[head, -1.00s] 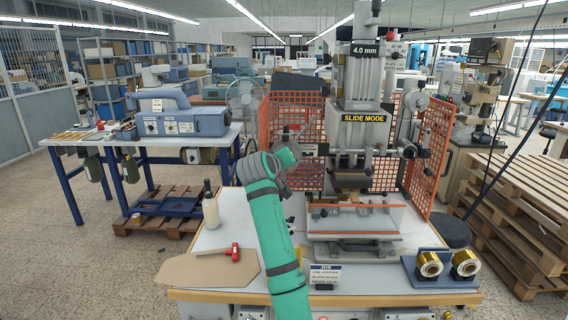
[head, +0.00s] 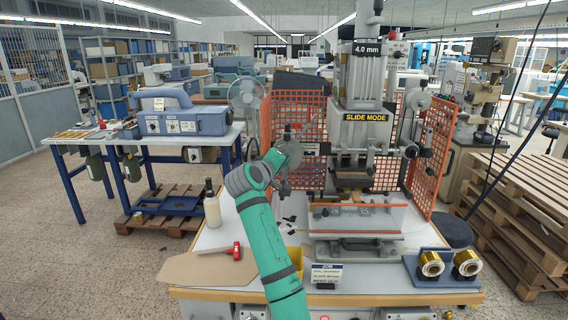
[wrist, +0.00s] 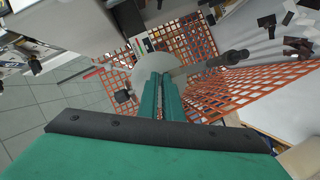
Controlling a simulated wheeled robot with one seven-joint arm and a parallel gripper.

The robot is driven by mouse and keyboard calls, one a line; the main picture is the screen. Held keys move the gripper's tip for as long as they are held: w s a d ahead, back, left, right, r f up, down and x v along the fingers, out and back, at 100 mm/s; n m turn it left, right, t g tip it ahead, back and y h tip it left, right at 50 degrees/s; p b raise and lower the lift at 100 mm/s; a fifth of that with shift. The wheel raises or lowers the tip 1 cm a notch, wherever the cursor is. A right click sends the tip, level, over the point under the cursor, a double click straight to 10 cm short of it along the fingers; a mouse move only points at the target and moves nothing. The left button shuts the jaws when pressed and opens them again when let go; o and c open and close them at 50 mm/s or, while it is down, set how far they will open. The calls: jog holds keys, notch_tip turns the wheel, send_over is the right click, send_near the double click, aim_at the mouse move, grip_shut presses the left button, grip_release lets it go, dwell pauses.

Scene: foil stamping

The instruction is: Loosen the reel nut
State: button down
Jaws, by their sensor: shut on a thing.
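My gripper (wrist: 163,95) shows in the wrist view as two green fingers close together, their tips at a pale round disc (wrist: 146,66) beside the press. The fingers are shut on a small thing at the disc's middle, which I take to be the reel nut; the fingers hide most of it. A rod with a dark end (wrist: 232,59) runs to the right of the disc. In the head view my green arm reaches up to the left side of the press (head: 362,130), and its wrist hides the fingertips and the nut.
Orange mesh guards (head: 298,112) stand close behind and beside the gripper. On the bench are a bottle (head: 212,207), a red-handled tool (head: 236,250), a brown board (head: 195,269), small dark pieces (head: 289,219) and two gold foil rolls (head: 466,263) at the right.

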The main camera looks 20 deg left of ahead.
jog(key=shift+r, duration=0.1)
jog(key=c, duration=1.9)
grip_release()
jog(key=shift+c, duration=0.2)
jog(key=shift+s, duration=0.15)
jog(key=v, duration=1)
jog(key=shift+s, duration=0.3)
jog(key=shift+a, duration=0.15)
